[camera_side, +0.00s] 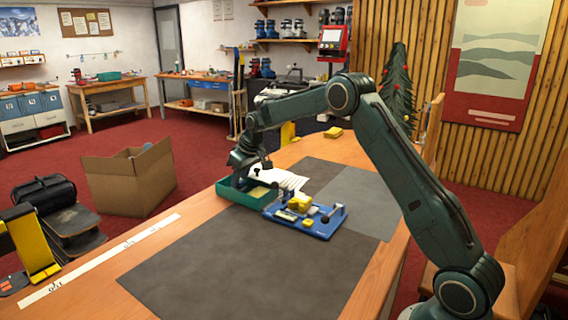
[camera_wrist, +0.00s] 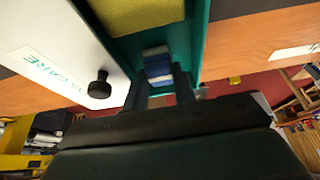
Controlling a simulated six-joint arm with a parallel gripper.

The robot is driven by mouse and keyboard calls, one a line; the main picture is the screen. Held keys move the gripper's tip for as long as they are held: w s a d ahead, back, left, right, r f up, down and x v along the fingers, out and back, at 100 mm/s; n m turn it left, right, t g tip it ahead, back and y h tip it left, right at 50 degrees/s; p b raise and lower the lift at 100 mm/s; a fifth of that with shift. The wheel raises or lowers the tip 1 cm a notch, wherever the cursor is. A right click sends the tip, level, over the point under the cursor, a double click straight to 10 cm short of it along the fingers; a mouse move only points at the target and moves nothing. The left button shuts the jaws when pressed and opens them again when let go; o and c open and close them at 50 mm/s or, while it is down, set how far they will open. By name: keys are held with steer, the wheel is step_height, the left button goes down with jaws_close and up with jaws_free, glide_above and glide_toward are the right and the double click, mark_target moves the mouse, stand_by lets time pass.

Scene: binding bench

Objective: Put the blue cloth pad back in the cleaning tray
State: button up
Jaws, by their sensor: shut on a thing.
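The green cleaning tray (camera_side: 262,200) stands on the bench at the back left of the dark mat. My gripper (camera_side: 243,180) points down at the tray's left part, close over or inside it. In the wrist view my gripper (camera_wrist: 160,96) is shut on the blue cloth pad (camera_wrist: 158,66), which shows blue with a pale band between the fingers. The pad is beside the tray's green wall (camera_wrist: 199,35); I cannot tell if it touches the tray. In the side view the pad is hidden by the gripper and tray.
A yellow pad (camera_wrist: 135,14) lies in the tray. A white card (camera_wrist: 50,55) and a black knob (camera_wrist: 99,85) are close on the left in the wrist view. A blue board (camera_side: 322,229) with yellow parts stands right of the tray. The front mat (camera_side: 240,265) is clear.

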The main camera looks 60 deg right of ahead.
steer(key=shift+f, duration=0.3)
steer(key=shift+f, duration=0.1)
steer(key=o, duration=0.7)
steer(key=shift+v, duration=6.1)
steer(key=shift+w, duration=0.1)
